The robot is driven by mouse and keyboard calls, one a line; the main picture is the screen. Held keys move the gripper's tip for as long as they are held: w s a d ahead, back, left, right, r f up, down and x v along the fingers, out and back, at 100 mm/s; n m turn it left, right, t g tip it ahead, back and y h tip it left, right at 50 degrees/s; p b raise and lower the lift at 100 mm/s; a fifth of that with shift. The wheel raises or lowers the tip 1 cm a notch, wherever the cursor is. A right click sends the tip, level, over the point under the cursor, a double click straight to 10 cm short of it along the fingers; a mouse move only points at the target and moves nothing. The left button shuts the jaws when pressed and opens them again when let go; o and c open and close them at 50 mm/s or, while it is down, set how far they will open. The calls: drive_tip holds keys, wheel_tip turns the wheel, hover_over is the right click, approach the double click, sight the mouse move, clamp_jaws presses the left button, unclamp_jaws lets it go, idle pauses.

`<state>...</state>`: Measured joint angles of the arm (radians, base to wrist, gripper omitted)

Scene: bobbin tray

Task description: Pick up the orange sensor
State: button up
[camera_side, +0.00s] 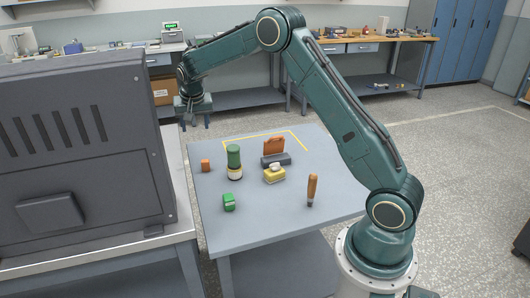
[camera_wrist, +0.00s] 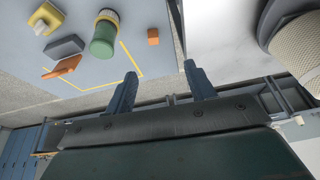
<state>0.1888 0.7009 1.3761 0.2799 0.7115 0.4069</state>
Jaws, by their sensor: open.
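The orange sensor (camera_side: 205,166) looks like a small orange block on the grey table, near its left edge. It also shows in the wrist view (camera_wrist: 153,37), beyond and above my fingertips in the picture, close to the table's edge. My gripper (camera_side: 193,121) hangs past the table's far left corner in the side view, clear of the sensor. In the wrist view my two fingers (camera_wrist: 160,71) are spread wide with nothing between them. The sensor is not touched and nothing covers it.
A green cylinder (camera_side: 234,155) stands right of the sensor. A grey block with an orange plate (camera_side: 274,147), a yellow block (camera_side: 274,175), a green block (camera_side: 229,202) and an orange-handled tool (camera_side: 312,187) share the table. A large dark machine (camera_side: 80,150) stands at left.

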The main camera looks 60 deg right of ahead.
drive_tip(key=m, duration=0.2)
approach(205, 162)
wheel_tip(205, 162, up, 2)
drive_tip(key=a, duration=0.2)
drive_tip(key=shift+w+r+g+h, duration=0.1)
drive_tip(key=shift+w+g+h, duration=0.05)
drive_tip(key=shift+g+h, duration=0.2)
drive_tip(key=shift+d, duration=0.1)
drive_tip(key=shift+x, duration=4.25)
drive_tip(key=shift+x, duration=2.55)
drive_tip(key=shift+d, duration=0.15)
